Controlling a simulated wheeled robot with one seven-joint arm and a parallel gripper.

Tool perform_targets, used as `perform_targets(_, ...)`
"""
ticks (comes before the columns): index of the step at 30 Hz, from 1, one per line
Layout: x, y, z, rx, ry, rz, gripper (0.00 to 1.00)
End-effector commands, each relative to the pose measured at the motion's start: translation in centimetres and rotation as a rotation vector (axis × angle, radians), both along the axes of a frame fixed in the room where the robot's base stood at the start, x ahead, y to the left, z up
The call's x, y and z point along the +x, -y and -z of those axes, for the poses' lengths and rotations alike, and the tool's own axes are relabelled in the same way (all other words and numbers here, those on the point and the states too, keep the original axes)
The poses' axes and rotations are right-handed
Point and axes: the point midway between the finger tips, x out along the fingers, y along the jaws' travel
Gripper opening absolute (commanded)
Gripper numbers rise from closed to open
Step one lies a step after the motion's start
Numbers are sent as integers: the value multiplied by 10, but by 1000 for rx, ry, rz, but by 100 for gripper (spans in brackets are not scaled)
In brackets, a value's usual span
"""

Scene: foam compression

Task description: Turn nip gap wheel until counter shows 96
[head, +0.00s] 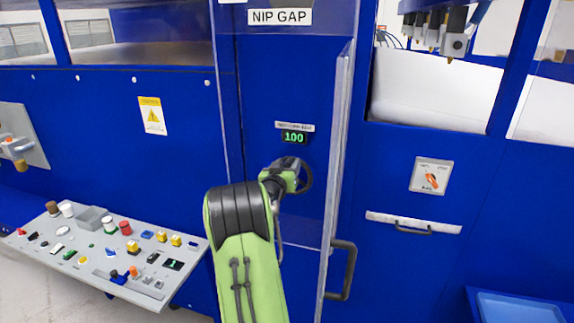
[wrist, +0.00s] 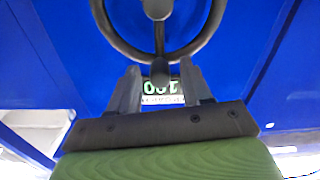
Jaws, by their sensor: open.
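The nip gap wheel (wrist: 205,38) is a dark ring with spokes and a round hub, at the top of the wrist view. In the head view only part of its dark rim (head: 309,176) shows beside my gripper (head: 290,176). My gripper (wrist: 158,76) is open. Its two fingers point at the wheel's near rim, with a dark handle knob (wrist: 160,72) between their tips; I cannot tell whether they touch it. The counter (head: 294,137) reads 100 in green, above the wheel under the NIP GAP sign (head: 280,17). It shows upside down in the wrist view (wrist: 161,88).
A clear door (head: 338,150) with a dark handle (head: 343,270) stands open just right of my arm. A grey control panel (head: 190,257) with several buttons and loose parts juts out at lower left. An orange switch (head: 431,178) is at right, and a blue tray (head: 520,308) at lower right.

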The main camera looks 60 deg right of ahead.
Motion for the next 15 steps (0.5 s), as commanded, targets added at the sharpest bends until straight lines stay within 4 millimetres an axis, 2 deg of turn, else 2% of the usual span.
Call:
perform_targets(1,0,0,0,0,0,0,47)
perform_targets(10,0,-1,0,0,0,0,1)
perform_targets(15,0,-1,0,0,1,0,0)
